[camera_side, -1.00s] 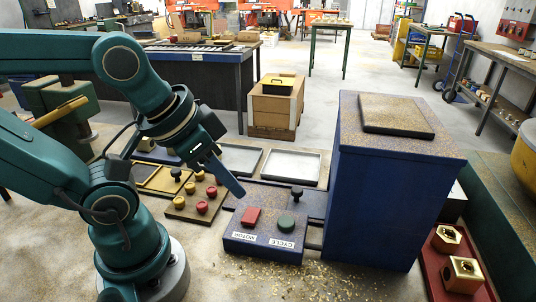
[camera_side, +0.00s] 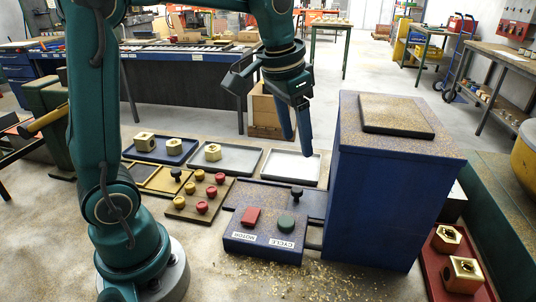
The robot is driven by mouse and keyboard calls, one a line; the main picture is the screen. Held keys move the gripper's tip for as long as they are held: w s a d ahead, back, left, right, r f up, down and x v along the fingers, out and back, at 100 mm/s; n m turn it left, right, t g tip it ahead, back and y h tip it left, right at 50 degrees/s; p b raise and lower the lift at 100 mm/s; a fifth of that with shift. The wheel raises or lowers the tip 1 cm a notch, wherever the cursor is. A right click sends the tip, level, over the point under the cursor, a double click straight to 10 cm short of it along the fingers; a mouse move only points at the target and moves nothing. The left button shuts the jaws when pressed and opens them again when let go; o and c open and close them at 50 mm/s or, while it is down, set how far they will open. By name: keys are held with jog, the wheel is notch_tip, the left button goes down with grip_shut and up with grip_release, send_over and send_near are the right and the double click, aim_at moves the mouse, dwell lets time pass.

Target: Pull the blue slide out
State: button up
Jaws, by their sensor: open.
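The blue slide (camera_side: 268,194) is a flat, speckled blue plate beside the tall blue cabinet (camera_side: 385,195). A black knob (camera_side: 297,192) stands upright near its right end. My gripper (camera_side: 297,146) points down above and behind the knob in the picture, its fingers apart and empty. A clear gap separates the fingertips from the knob. Where the slide meets the cabinet is partly hidden by the control box (camera_side: 262,248), which has a red and a green button and stands in front.
A white tray (camera_side: 293,179) lies behind the slide. A board (camera_side: 179,213) with several red and yellow knobs lies to the left. Other trays hold brass nuts. A red tray (camera_side: 433,280) with brass parts is at the right. Brass chips litter the floor in front.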

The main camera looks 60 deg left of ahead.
jog(key=g, duration=0.2)
send_over(297, 189)
jog(key=d, duration=0.1)
notch_tip(297, 189, down, 6)
jog(key=shift+n+g, duration=0.4)
jog(key=shift+g, duration=0.1)
jog(key=f, duration=0.2)
jog(key=a+f, duration=0.1)
jog(key=f, duration=0.1)
jog(key=shift+w, duration=0.1)
jog(key=shift+f, duration=2.7)
grip_shut()
jog(key=shift+r, duration=0.1)
